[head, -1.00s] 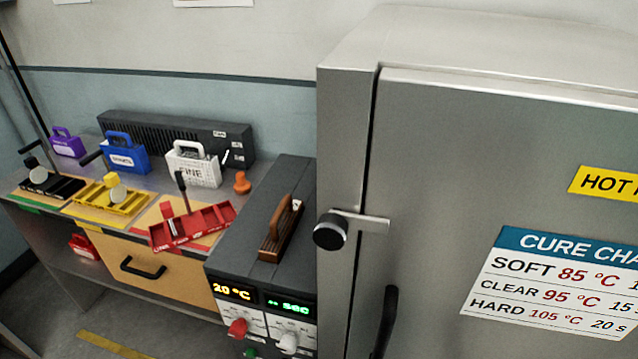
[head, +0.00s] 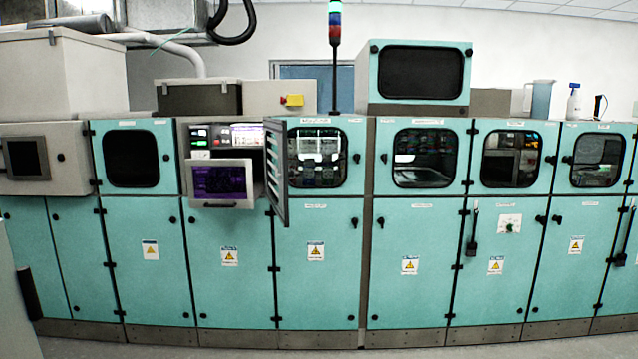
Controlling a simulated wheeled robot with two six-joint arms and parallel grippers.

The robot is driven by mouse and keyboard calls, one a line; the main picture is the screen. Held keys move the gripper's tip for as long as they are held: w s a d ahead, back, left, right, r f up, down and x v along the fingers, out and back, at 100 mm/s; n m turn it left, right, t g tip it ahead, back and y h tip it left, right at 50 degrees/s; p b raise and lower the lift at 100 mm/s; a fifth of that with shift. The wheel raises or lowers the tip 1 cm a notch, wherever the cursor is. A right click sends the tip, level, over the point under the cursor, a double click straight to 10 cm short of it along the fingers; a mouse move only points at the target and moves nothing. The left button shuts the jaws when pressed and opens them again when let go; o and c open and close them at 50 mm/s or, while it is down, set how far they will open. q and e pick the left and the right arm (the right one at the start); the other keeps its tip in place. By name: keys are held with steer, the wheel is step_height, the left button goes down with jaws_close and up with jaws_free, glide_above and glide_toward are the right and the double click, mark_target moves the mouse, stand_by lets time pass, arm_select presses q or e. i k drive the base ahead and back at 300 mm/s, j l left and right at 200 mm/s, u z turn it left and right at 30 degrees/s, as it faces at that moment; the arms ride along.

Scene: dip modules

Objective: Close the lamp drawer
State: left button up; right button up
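In the head view, a grey-framed unit with a glowing purple face (head: 222,182) and a handle bar along its bottom juts out of an open bay in a long teal machine. It may be the lamp drawer, but I cannot read a label that says so. A narrow dark-edged door (head: 277,170) stands swung open just right of it. Lit panels (head: 228,137) show in the bay above the purple face. Neither of my grippers is in view.
The teal machine's closed lower doors (head: 319,262) run across the view. A grey panel edge with a dark handle (head: 28,293) stands close at the far left. A signal tower (head: 335,50) rises above. A strip of grey floor (head: 420,353) shows in front.

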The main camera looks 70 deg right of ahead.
mark_target(242, 197)
steer(key=l+z, duration=0.45)
steer(key=i+l+z, duration=0.1)
steer(key=l+z, duration=0.35)
steer(key=i+l+z, duration=0.15)
steer(key=l+z, duration=0.3)
steer(key=j, duration=0.1)
